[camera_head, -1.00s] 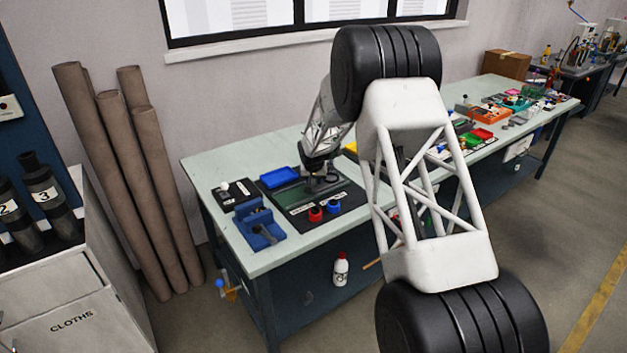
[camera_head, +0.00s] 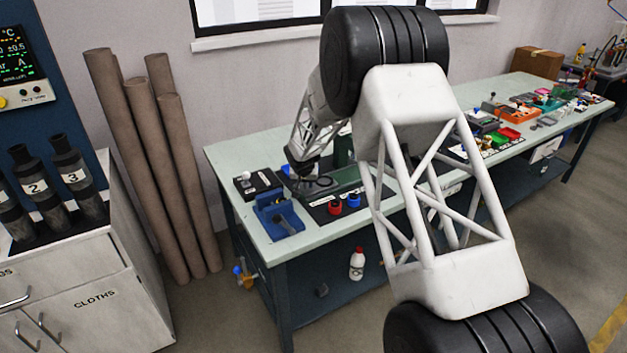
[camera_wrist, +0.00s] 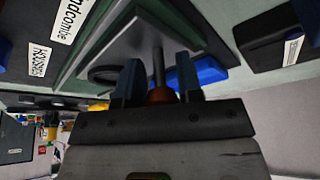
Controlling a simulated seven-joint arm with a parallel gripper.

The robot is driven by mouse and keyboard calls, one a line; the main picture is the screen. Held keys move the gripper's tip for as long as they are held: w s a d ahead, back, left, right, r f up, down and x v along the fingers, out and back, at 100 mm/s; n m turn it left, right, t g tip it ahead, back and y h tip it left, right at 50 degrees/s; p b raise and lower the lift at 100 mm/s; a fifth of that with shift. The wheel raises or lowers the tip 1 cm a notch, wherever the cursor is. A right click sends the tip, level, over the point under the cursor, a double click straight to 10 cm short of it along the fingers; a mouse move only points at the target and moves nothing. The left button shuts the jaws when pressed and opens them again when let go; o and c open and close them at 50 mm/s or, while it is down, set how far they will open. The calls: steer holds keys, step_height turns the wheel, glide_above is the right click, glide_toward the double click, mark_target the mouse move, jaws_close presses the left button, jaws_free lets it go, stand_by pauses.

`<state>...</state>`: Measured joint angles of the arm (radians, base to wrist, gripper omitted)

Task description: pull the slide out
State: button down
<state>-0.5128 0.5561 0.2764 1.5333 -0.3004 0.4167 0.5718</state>
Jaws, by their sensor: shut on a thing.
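My gripper (camera_head: 303,178) is low over the left part of the bench, partly hidden by its own arm. The rod meets a grey plate (camera_wrist: 140,38), which seems to be the slide. A dark ring (camera_wrist: 104,74) shows beside the rod; the ring (camera_head: 321,182) also shows in the head view by the gripper. A green bed (camera_head: 347,179) lies to the right of the ring. Exactly how the plate sits on the bed is unclear.
A red cap (camera_head: 335,207) and a blue cap (camera_head: 353,201) stand in front of the bed. A blue fixture (camera_head: 278,217) and a black block (camera_head: 257,184) are to the left. A blue box (camera_wrist: 203,71) is close behind the fingers. Many items fill the bench's far right.

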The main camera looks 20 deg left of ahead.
steer(key=shift+s+a, duration=0.2)
steer(key=c, duration=0.9)
jaws_free()
steer(key=shift+r, duration=0.1)
steer(key=shift+s+r, duration=0.1)
steer(key=shift+r, duration=0.2)
steer(key=v, duration=0.7)
